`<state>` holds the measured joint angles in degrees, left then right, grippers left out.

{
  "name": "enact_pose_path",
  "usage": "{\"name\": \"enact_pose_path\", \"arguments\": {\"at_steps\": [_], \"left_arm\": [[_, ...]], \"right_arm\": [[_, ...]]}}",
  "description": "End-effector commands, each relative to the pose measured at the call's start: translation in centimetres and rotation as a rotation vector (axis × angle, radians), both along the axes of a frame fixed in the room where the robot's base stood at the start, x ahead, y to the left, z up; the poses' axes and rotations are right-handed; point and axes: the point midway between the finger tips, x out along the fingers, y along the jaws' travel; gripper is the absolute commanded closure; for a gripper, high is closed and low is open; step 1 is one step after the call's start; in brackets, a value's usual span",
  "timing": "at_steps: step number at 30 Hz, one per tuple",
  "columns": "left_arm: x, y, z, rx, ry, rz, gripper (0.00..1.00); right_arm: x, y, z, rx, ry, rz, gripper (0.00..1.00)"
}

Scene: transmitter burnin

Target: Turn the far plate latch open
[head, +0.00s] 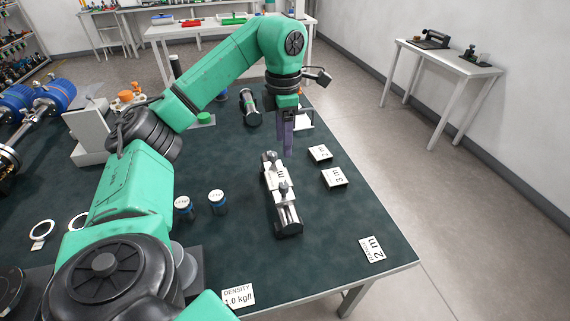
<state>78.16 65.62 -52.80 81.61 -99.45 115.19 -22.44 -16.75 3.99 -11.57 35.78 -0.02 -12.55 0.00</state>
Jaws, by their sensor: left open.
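A grey-and-white fixture (289,212) with a dark base lies lengthwise on the dark green table. A plate marked "m" sits on it. A small grey latch knob (270,156) stands at its far end, and another knob (284,187) stands nearer its middle. My left gripper (287,146) points down just beyond and right of the far knob. Its purple-grey fingers look apart from the knob, with nothing seen between them. The gap between the fingers is hard to see from this angle. My right gripper is out of view.
White label cards (334,178) lie right of the fixture, and two small dark jars (217,202) stand left of it. A black cylindrical device (249,107) lies farther back.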

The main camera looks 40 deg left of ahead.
Motion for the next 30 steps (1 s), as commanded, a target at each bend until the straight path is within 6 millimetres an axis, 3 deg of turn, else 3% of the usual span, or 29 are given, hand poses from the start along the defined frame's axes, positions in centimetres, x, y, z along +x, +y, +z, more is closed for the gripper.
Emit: {"name": "enact_pose_path", "arguments": {"at_steps": [5, 9, 12, 18, 22, 29, 30], "left_arm": [[-0.1, -0.1, -3.3, 0.000, 0.004, -0.002, 0.36], [-0.1, -0.1, -7.3, -0.002, 0.005, -0.001, 0.36], [-0.2, -0.1, -9.7, -0.001, 0.006, -0.002, 0.36], [-0.2, -0.1, -13.2, 0.001, 0.004, -0.001, 0.36], [-0.2, -0.1, -14.3, 0.001, 0.002, -0.001, 0.36], [-0.1, -0.1, -14.5, 0.000, 0.000, -0.001, 0.36], [-0.1, -0.1, -14.5, 0.000, 0.000, -0.001, 0.47]], "right_arm": [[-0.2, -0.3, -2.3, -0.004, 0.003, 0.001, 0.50], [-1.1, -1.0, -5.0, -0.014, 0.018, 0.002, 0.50], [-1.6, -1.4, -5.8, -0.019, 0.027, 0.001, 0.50], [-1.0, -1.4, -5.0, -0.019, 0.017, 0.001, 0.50], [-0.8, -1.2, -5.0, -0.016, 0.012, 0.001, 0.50], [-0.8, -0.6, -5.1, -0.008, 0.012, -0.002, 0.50], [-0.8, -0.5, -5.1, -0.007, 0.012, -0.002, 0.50]]}}
